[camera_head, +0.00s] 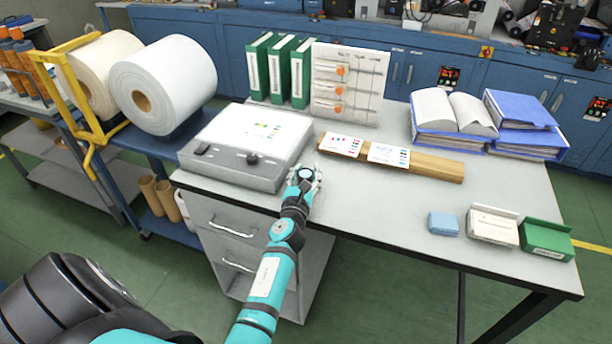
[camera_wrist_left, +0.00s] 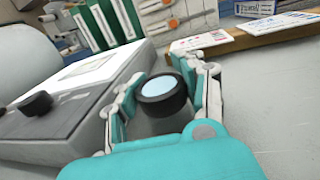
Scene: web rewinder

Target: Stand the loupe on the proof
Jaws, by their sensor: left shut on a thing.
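My left gripper (camera_head: 306,180) is at the near edge of the desk, just right of the light box (camera_head: 232,171). It is shut on the loupe (camera_wrist_left: 162,90), a short black cylinder with a pale blue lens facing up, held between the two fingers in the left wrist view. In the head view the loupe is small and mostly hidden by the fingers. A white proof sheet (camera_head: 250,132) with small colour patches lies on the light box, left of and beyond the gripper; part of it shows in the left wrist view (camera_wrist_left: 88,70). My right gripper is not in view.
The light box has dark knobs (camera_head: 253,158) on its front. Two printed cards (camera_head: 388,153) lie on a brown board (camera_head: 435,167) to the right. Green binders (camera_head: 279,72) and a panel (camera_head: 347,84) stand behind. Small boxes (camera_head: 493,225) sit far right; the desk's front middle is clear.

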